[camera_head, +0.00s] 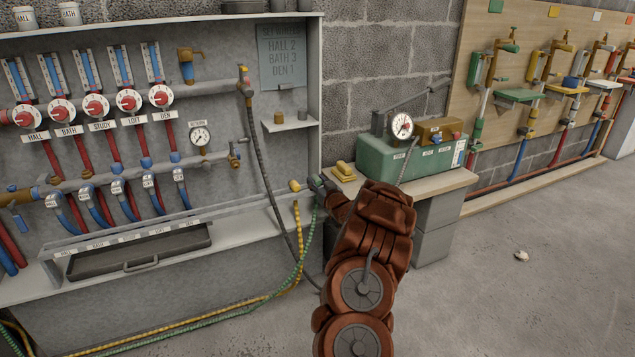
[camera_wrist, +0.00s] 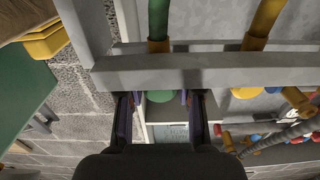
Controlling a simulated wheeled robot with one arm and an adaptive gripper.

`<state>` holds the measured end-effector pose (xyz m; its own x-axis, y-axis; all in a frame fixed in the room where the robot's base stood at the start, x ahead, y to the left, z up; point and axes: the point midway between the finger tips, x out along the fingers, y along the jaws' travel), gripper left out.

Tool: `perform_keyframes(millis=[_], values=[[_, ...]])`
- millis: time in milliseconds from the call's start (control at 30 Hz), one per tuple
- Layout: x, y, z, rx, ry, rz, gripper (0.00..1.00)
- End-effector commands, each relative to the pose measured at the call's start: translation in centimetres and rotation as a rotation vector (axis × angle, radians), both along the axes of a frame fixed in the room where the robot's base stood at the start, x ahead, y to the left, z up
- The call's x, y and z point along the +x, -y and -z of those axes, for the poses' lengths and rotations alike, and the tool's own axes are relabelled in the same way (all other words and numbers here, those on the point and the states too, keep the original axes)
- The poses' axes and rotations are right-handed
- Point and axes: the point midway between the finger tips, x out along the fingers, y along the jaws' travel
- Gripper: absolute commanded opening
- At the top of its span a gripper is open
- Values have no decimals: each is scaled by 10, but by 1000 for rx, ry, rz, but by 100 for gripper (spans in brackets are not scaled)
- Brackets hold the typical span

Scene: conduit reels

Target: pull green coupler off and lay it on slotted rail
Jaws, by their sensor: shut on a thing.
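The green coupler (camera_wrist: 161,97) shows in the wrist view between the two fingers of my gripper (camera_wrist: 160,104), partly hidden by the grey rail. My gripper is shut on it. In the head view my gripper (camera_head: 322,186) is at the right end of the cabinet, and the coupler is mostly hidden there. The green conduit (camera_head: 309,238) hangs just below this spot, and its end shows in the wrist view (camera_wrist: 158,20) on the other side of the rail. The grey slotted rail (camera_wrist: 205,69) crosses the wrist view; in the head view it runs along the cabinet front (camera_head: 220,214).
A yellow coupler (camera_head: 295,185) and yellow conduit (camera_head: 297,215) are close left of my gripper. A dark hose (camera_head: 264,150) hangs nearby. A bench with a green pump box (camera_head: 420,155) and yellow blocks (camera_head: 343,171) stands right. A dark tray (camera_head: 140,250) lies on the cabinet shelf.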

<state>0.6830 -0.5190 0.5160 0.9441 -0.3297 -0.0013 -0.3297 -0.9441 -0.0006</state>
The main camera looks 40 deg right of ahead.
Motion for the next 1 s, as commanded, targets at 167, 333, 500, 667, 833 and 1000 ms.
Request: perform_keyframes(millis=[167, 333, 500, 667, 833, 1000], values=[[0, 0, 1, 0, 0, 0, 37], [0, 0, 1, 0, 0, 0, 55], [0, 0, 1, 0, 1, 0, 64], [0, 0, 1, 0, 0, 0, 66], [0, 0, 1, 0, 0, 0, 81], [0, 0, 1, 0, 0, 0, 81]])
